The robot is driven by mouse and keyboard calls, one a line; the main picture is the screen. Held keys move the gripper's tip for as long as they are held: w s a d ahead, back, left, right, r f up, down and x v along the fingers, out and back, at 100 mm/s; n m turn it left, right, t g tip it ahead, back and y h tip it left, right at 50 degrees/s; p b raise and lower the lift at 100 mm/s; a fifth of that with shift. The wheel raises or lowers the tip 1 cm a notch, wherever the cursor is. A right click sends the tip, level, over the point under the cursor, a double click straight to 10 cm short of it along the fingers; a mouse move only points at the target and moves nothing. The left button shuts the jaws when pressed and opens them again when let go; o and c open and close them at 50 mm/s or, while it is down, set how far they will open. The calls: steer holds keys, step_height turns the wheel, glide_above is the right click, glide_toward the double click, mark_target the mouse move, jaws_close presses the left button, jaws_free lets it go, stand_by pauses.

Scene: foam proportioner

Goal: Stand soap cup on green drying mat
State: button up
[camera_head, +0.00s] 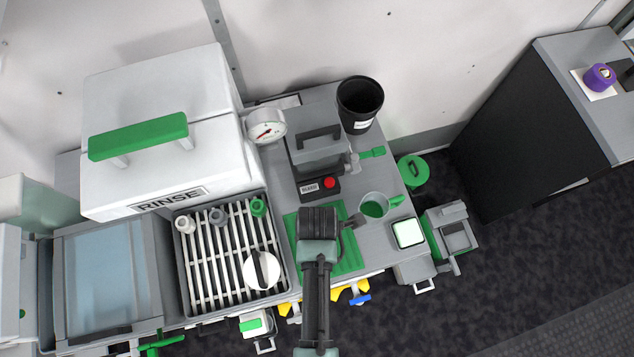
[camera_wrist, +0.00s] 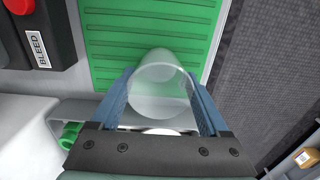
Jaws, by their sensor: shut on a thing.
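A clear, see-through cup (camera_wrist: 160,95), which I take as the soap cup, is between the two blue fingers of my gripper (camera_wrist: 160,82) in the wrist view. My gripper is shut on it. The ribbed green drying mat (camera_wrist: 150,28) lies behind and below the cup there; I cannot tell whether the cup touches it. In the head view my gripper (camera_head: 319,222) is over the green mat (camera_head: 347,255) and covers its middle. The cup is hidden there.
A grey jug (camera_head: 375,205) with green contents stands right of the mat. A BLEED box (camera_head: 319,188) with a red button sits behind it. A slatted rack (camera_head: 213,262) with small bottles and a white round thing is on the left.

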steer(key=shift+f, duration=0.15)
steer(key=o, duration=1.2)
